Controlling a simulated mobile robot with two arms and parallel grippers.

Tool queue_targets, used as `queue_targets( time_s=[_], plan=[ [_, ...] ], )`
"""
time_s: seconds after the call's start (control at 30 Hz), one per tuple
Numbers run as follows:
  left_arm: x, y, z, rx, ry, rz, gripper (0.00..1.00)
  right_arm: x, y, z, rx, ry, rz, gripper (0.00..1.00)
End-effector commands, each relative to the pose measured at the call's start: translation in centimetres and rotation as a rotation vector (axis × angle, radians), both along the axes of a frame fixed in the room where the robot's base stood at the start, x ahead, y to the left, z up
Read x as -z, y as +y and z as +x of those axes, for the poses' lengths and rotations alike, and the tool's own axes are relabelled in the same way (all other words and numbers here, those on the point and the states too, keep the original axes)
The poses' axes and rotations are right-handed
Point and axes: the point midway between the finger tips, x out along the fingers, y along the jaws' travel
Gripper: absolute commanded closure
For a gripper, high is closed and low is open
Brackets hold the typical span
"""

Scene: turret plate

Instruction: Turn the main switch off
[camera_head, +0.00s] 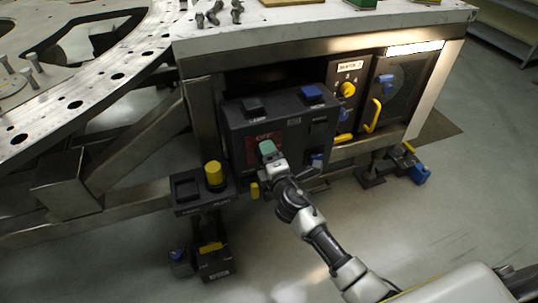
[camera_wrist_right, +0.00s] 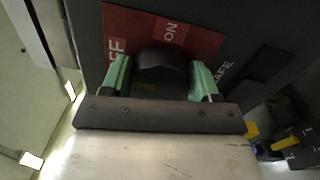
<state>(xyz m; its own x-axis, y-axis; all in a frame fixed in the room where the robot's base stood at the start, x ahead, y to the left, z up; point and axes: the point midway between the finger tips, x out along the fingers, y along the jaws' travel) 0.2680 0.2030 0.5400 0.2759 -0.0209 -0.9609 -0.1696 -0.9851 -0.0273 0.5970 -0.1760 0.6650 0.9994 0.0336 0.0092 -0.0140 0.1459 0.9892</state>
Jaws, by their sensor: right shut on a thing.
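The main switch is a black knob (camera_wrist_right: 162,68) on a red plate (camera_wrist_right: 203,38) with OFF and ON labels, on the dark front of a control box. The exact angle of the knob is hard to tell. My left gripper is not in view.
The control box (camera_head: 238,122) carries other switches, including a blue one (camera_head: 311,92). A yellow button (camera_head: 213,173) stands on a small box at left. Right are a yellow knob (camera_head: 347,89) and a yellow handle (camera_head: 373,115). A steel worktop (camera_head: 300,30) overhangs above.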

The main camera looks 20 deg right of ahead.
Motion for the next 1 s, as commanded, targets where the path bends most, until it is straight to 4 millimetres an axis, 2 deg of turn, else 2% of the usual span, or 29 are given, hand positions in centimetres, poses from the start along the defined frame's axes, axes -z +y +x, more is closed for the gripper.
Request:
queue_targets(
  time_s=[0.53,0.57,0.7,1.0],
  plan=[
    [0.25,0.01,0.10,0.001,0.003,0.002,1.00,0.18,0.06,-0.06,-0.002,0.002,-0.029,0.63],
    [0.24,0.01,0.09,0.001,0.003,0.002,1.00,0.18,0.06,-0.06,-0.002,0.002,-0.029,0.36],
    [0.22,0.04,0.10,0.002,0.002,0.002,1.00,0.13,0.05,-0.05,-0.001,0.001,-0.027,0.15],
    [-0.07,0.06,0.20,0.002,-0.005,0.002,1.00,0.07,0.02,-0.17,-0.001,0.000,-0.025,0.14]
  ],
)
